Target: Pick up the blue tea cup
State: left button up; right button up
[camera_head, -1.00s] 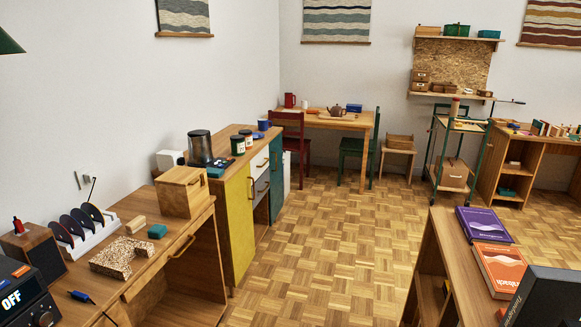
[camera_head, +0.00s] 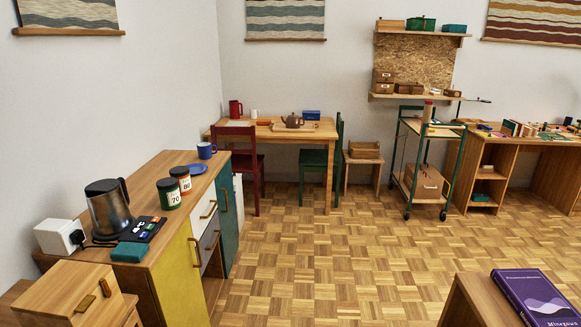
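A blue tea cup (camera_head: 206,150) stands upright near the far end of the wooden-topped cabinet (camera_head: 165,218) on the left. A blue saucer or small dish (camera_head: 196,169) lies on the same top, just in front of the cup. Neither of my grippers shows in the head view, so their state and distance to the cup cannot be seen.
Two jars (camera_head: 169,193), a kettle (camera_head: 108,209) and a white plug box (camera_head: 59,236) stand on the cabinet. A small wooden drawer box (camera_head: 75,293) is at the lower left. The parquet floor (camera_head: 330,250) is clear. A desk corner with a purple book (camera_head: 533,298) juts in at the lower right.

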aim_at(205, 148)
jog(key=i+z, duration=0.15)
jog(key=i, duration=1.8)
